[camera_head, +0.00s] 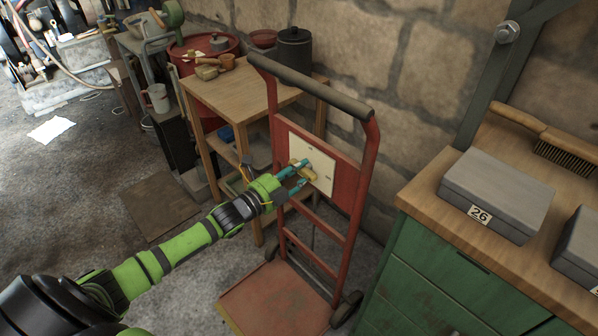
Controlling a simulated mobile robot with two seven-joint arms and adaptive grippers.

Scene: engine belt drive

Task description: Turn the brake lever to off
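A red hand truck (365,187) stands in the middle of the view, with a cream plate (324,178) on its back panel. A small yellow brake lever (307,172) sits on this plate. My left gripper (304,174) reaches in from the lower left, with its teal fingertips at the lever. The fingers are spread apart and the lever shows partly between and beyond their tips. I cannot tell whether they touch it. The lever's markings are too small to read. My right gripper is not in view.
A wooden table (252,88) stands behind the hand truck on the left, against a stone wall (395,70). A green cabinet (425,272) with a wooden top stands at the right and bears a grey box labelled 26 (497,190).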

